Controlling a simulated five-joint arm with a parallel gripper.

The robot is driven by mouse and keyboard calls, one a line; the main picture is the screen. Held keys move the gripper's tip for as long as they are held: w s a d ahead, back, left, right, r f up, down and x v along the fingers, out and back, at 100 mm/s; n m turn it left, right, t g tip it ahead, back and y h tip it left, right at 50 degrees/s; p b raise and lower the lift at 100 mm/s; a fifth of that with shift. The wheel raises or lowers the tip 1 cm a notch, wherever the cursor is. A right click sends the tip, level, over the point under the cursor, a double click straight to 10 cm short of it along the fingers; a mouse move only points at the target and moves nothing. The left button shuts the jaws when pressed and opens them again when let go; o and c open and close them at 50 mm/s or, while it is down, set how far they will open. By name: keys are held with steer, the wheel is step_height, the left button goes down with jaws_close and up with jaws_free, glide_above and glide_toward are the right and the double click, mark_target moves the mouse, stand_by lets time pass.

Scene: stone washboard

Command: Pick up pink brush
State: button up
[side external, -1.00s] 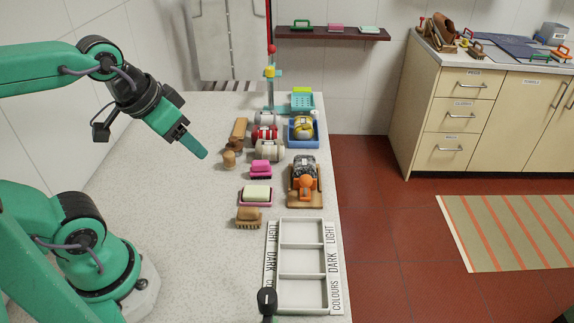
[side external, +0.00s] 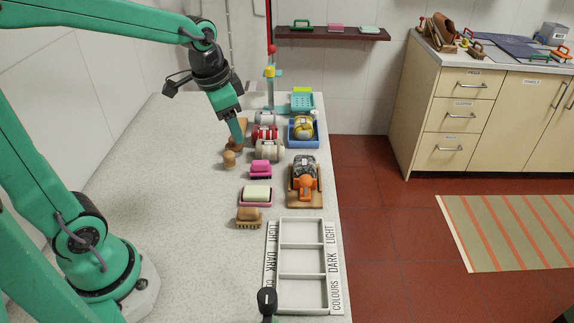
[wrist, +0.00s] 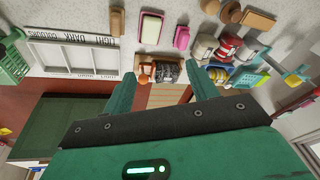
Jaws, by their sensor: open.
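The pink brush (side external: 260,169) lies on the speckled worktop, between the rolled bundles behind it and the soap dish in front of it. In the wrist view the pink brush (wrist: 182,36) shows near the top, beyond the fingertips. My gripper (side external: 238,143) is up and to the left of the brush in the side view, near the wooden brush. In the wrist view my gripper (wrist: 163,84) has its two fingers spread wide with nothing held between them.
Cream soap on a pink dish (side external: 241,203) and a tan brush (side external: 248,217) are nearby. The worktop's left is clear.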

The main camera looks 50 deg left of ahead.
steer(key=w+a+f+m+g, duration=0.1)
steer(key=w+a+f+m, duration=0.15)
steer(key=w+f, duration=0.35)
steer(key=m+g, duration=0.2)
glide_above(259, 161)
steer(key=shift+n, duration=0.25)
step_height(259, 161, down, 8)
steer(key=shift+s+r, duration=0.15)
steer(key=shift+r, duration=0.1)
steer(key=shift+f, duration=3.95)
steer(key=c, duration=1.1)
steer(key=shift+o, duration=0.2)
steer(key=shift+r, duration=0.2)
